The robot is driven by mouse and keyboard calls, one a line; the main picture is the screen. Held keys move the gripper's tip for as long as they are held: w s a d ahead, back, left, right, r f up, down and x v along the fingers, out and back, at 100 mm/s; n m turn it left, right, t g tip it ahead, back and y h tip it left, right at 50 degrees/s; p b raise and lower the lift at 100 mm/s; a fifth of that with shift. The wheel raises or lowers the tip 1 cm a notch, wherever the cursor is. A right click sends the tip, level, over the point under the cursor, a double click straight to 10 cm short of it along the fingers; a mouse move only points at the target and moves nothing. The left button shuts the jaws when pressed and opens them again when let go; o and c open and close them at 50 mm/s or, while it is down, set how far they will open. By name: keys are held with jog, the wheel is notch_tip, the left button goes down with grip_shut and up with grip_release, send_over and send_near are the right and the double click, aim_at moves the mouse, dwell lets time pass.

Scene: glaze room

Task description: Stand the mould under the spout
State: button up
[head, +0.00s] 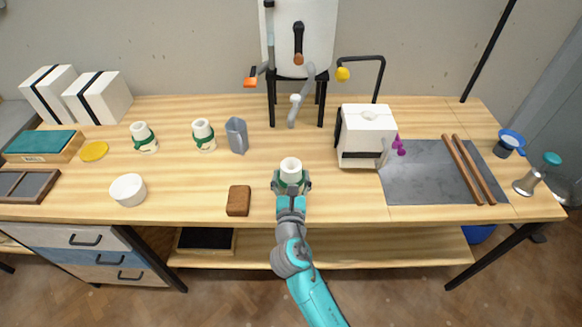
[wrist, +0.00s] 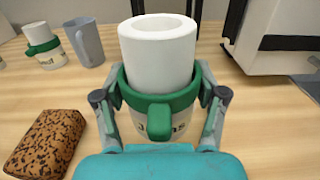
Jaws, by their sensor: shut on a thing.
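A white cylindrical mould (head: 291,167) with a green band is between the fingers of my gripper (head: 291,186), near the table's front edge. In the wrist view the mould (wrist: 158,50) is upright, with its hollow top, and my gripper (wrist: 160,108) is shut on it from both sides. A green tab on the band faces me and lettering shows partly below it. The mould's base is hidden, so I cannot tell if it touches the table. The grey spout (head: 294,106) hangs from the white tank (head: 303,40) on a black stand, behind the mould and apart from it.
Two similar banded moulds (head: 144,138) (head: 203,135) and a grey jug (head: 237,136) stand to the left. A brown speckled block (head: 238,201) lies just left of my gripper. A white box (head: 366,134) stands to the right. The wood between mould and stand is clear.

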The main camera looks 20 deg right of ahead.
jog(key=x, duration=0.5)
jog(key=shift+w+d+r, duration=0.1)
jog(key=shift+w, duration=0.25)
jog(key=shift+w+d+f, duration=0.1)
jog(key=shift+w+f, duration=0.15)
jog(key=shift+f, duration=0.65)
jog(key=shift+w+d+f, duration=0.1)
jog(key=shift+w+f, duration=0.15)
jog(key=shift+f, duration=0.65)
jog(key=o, duration=1.3)
jog(key=shift+f, duration=0.2)
jog(key=shift+s+r, duration=0.1)
jog(key=shift+r, duration=0.05)
jog(key=v, duration=1.1)
jog(key=shift+s+a, duration=0.2)
jog(key=shift+s, duration=0.15)
